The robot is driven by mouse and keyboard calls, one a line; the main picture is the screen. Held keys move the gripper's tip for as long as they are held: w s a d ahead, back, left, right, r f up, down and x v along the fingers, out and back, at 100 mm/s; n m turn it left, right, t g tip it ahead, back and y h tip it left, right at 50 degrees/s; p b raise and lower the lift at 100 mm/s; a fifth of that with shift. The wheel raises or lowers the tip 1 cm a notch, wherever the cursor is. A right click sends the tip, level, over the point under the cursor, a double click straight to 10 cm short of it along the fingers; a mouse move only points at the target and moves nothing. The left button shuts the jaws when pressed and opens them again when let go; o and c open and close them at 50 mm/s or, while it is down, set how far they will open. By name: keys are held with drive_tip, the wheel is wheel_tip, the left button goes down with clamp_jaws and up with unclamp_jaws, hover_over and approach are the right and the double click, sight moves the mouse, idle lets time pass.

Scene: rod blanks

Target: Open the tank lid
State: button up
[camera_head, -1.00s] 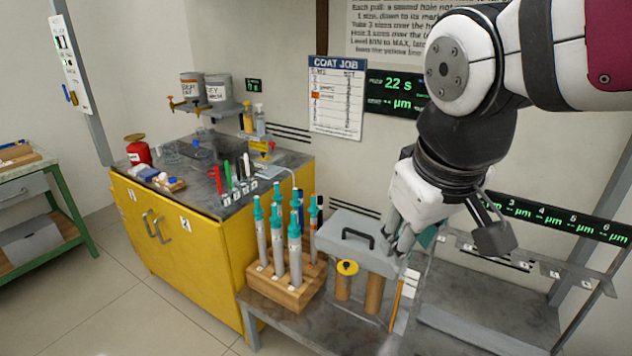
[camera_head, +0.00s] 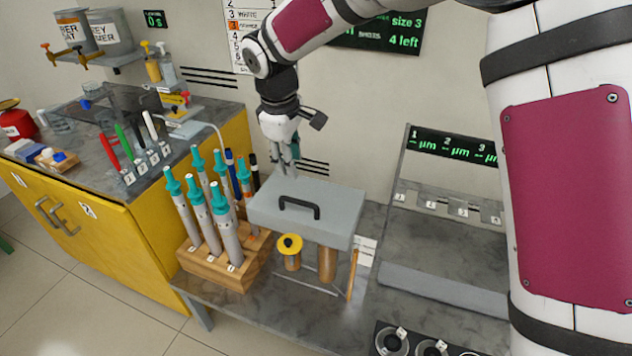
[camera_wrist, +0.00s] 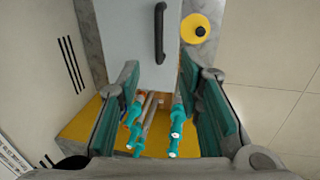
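The lid looks shut. In the wrist view the lid (camera_wrist: 122,45) and its handle (camera_wrist: 159,35) are at the top, beyond my fingertips. My gripper (camera_head: 287,170) points down over the lid's back left part, away from the handle. In the wrist view my gripper (camera_wrist: 160,78) has its teal-padded fingers wide apart with nothing held between them. Whether a fingertip touches the lid is unclear.
A wooden block (camera_head: 222,270) with several teal-topped rods stands just left of the tank. A yellow-capped jar (camera_head: 291,256) is at the tank's front. A yellow cabinet (camera_head: 120,245) is on the left.

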sight(299, 200)
drive_tip(key=w+f, duration=0.1)
drive_tip(key=f, duration=0.3)
drive_tip(key=w+f, duration=0.1)
drive_tip(key=f, duration=0.4)
drive_tip(key=w+d+f, duration=0.1)
drive_tip(key=f, duration=0.4)
drive_tip(key=shift+c, duration=0.3)
clamp_jaws()
